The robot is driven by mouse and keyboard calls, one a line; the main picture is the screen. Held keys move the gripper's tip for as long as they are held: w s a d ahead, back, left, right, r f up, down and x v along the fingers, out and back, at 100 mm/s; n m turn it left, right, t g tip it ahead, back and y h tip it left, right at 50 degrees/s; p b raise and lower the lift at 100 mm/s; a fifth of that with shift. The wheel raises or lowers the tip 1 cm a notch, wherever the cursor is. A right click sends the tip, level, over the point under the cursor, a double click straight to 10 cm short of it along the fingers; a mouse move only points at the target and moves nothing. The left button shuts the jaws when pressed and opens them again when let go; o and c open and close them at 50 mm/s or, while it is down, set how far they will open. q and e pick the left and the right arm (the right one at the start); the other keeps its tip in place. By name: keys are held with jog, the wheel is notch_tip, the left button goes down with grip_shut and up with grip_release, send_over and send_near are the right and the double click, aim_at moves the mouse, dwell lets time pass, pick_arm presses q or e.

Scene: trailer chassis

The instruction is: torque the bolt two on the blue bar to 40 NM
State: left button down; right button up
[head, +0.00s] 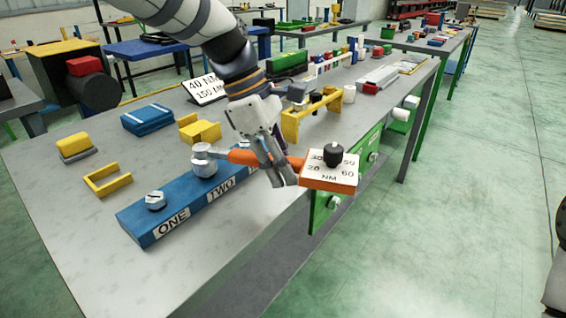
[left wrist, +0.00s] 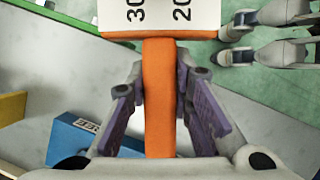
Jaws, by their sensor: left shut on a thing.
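My left gripper (head: 276,168) is shut on the orange handle of the torque wrench (head: 240,157); the left wrist view shows the handle (left wrist: 159,100) between its fingers (left wrist: 160,95). The wrench's grey head (head: 202,151) sits over bolt two (head: 204,168) on the blue bar (head: 150,228), beside the label TWO; whether it is fully seated I cannot tell. The wrench's other end is an orange box (head: 330,185) with a black knob (head: 333,155) and numbers 20, 30, 50, 60; the knob's exact setting is unclear. My right gripper (left wrist: 224,46) appears open and empty in the left wrist view.
A sign (head: 204,89) reading 40 NM, 150 MM stands behind. Bolt one (head: 155,201) is at the bar's near end. A blue block (head: 147,119), yellow brackets (head: 108,181) and a yellow stand (head: 311,115) lie on the grey table (head: 60,215).

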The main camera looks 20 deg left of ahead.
pick_arm(q)
jog(key=shift+f, duration=0.15)
dwell(0.5)
jog(key=c, duration=2.1)
grip_release()
grip_shut()
jog(key=shift+s+a+m+g, duration=0.1)
jog(key=shift+s+m+g, duration=0.3)
jog(key=shift+s+m, duration=0.7)
jog(key=shift+s, duration=0.25)
jog(key=shift+s+a+m+g, duration=0.15)
jog(key=shift+s+m, duration=0.2)
jog(key=shift+s, duration=0.2)
jog(key=shift+s+a+m+g, duration=0.15)
jog(key=shift+s+m, duration=0.2)
jog(key=shift+s, duration=0.2)
